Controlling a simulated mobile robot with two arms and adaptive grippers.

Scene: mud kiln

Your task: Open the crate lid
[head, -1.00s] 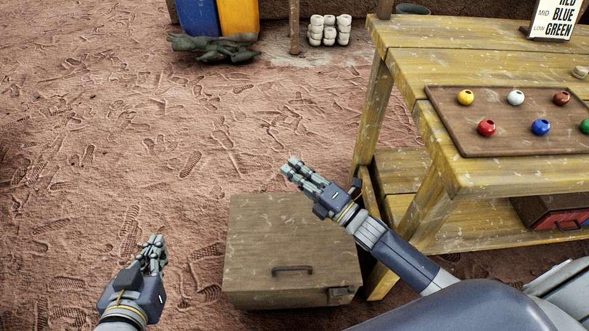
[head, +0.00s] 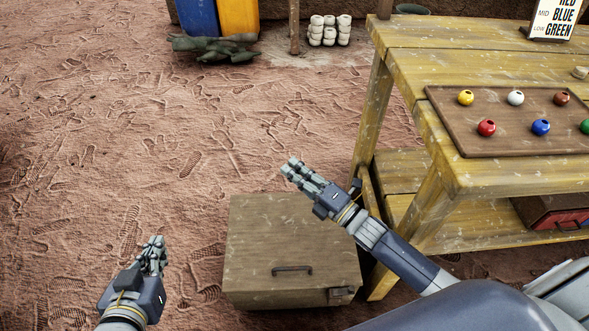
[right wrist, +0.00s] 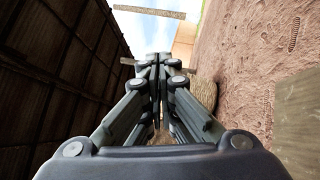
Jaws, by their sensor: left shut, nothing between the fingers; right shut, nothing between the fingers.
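The wooden crate (head: 262,250) stands on the dirt floor at the lower middle of the head view, with its lid down. A dark handle (head: 292,269) lies on the lid near its front edge, and a small metal latch (head: 340,292) is at the front right corner. My left gripper (head: 155,243) is shut and empty, to the left of the crate and apart from it. My right gripper (head: 291,166) is shut and empty above the crate's far edge; its shut fingers also show in the right wrist view (right wrist: 158,62). My right arm hides the crate's right far corner.
A wooden workbench (head: 470,60) stands right of the crate, bearing a brown tray (head: 500,142) with several coloured balls and a sign (head: 553,18). A red box (head: 555,217) sits on its lower shelf. Blue and yellow barrels (head: 238,18) stand far back. The floor to the left is clear.

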